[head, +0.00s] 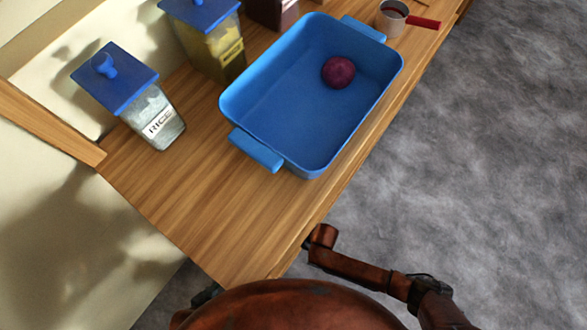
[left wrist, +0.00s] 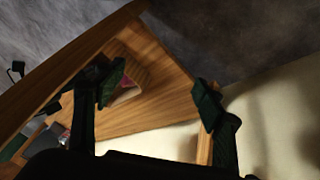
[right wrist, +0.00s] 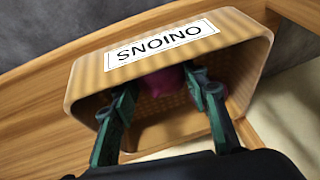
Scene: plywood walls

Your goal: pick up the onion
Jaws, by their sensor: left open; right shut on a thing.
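In the right wrist view, a light wooden box (right wrist: 90,90) labelled ONIONS stands on a wooden surface. A purple-pink onion (right wrist: 165,80) is inside its opening, partly hidden by the box front. My right gripper (right wrist: 163,87) reaches into the box and is shut on this onion. Another purple onion (head: 338,72) lies in the blue tray (head: 240,90) in the head view, towards its far right. My left gripper (left wrist: 160,90) is open and empty, with its fingers wide apart. What looks like the box (left wrist: 138,68) shows beyond it.
A rice jar (head: 158,118) and a yellow-filled jar (head: 215,48) with blue lids stand left of the tray, with a dark jar (head: 272,12) behind. A cup (head: 392,18) with a red handle is at the far right. The near wooden counter (head: 235,215) is clear.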

